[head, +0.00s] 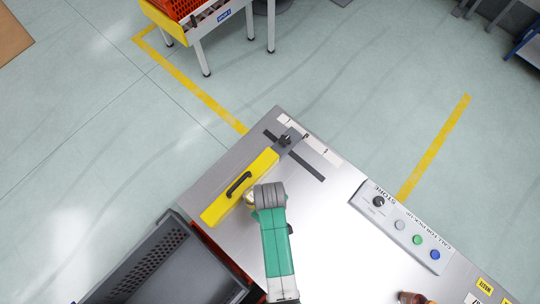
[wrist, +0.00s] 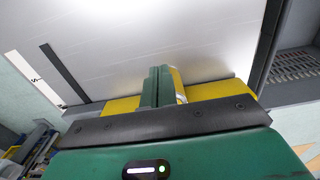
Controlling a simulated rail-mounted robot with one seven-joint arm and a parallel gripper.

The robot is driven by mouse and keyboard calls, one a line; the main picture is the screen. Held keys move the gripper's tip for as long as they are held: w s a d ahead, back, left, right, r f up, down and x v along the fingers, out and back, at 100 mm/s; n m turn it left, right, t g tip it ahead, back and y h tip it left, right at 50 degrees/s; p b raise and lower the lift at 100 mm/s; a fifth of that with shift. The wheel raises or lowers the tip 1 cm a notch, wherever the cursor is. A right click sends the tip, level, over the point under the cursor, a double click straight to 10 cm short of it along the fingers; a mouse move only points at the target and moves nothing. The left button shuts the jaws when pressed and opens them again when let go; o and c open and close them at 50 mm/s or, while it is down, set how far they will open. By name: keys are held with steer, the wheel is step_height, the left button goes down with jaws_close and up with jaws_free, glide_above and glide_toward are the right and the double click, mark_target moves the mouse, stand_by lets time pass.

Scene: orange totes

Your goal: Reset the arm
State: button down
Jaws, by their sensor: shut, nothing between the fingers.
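My arm, with a green link and a grey rounded joint, reaches over the metal table (head: 315,205) in the head view. Its gripper cannot be made out there. In the wrist view the green fingers of my gripper (wrist: 158,85) are together, with nothing between them. A yellow bar (head: 225,205) with a black handle (head: 239,184) lies along the table's left side, close beside my arm. Yellow surface (wrist: 205,90) also shows behind the fingers in the wrist view; whether they touch it I cannot tell.
A control box (head: 402,225) with a knob and coloured buttons stands on the right of the table. A dark grey tote (head: 135,262) is at the lower left. An orange tote (head: 175,8) sits on a stand at the top. The table's middle is clear.

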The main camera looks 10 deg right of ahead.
steer(key=shift+r, duration=0.8)
steer(key=w+r+m+t+p, duration=0.1)
steer(key=w+r+t, duration=0.2)
steer(key=w+r, duration=0.6)
steer(key=w+r+m+t+p, duration=0.1)
steer(key=w+r+t, duration=0.4)
steer(key=r, duration=0.7)
steer(key=w+a+r+m+t+p, duration=0.1)
steer(key=w+r+t, duration=0.15)
steer(key=r, duration=0.85)
steer(key=w+r+m+t+p, duration=0.15)
steer(key=w+r, duration=0.25)
steer(key=r, duration=0.7)
step_height(320, 180, up, 22)
steer(key=s+a+t+p, duration=0.1)
steer(key=s+a+t, duration=0.15)
steer(key=t, duration=0.45)
steer(key=s+r+m+t, duration=0.1)
steer(key=s+r+t, duration=0.2)
steer(key=s+r, duration=0.3)
steer(key=s+a+r+m+t+p, duration=0.1)
steer(key=s+r+t, duration=0.2)
steer(key=r, duration=0.9)
steer(key=s, duration=0.3)
steer(key=shift+a+r+p, duration=0.15)
steer(key=shift+r+p, duration=0.15)
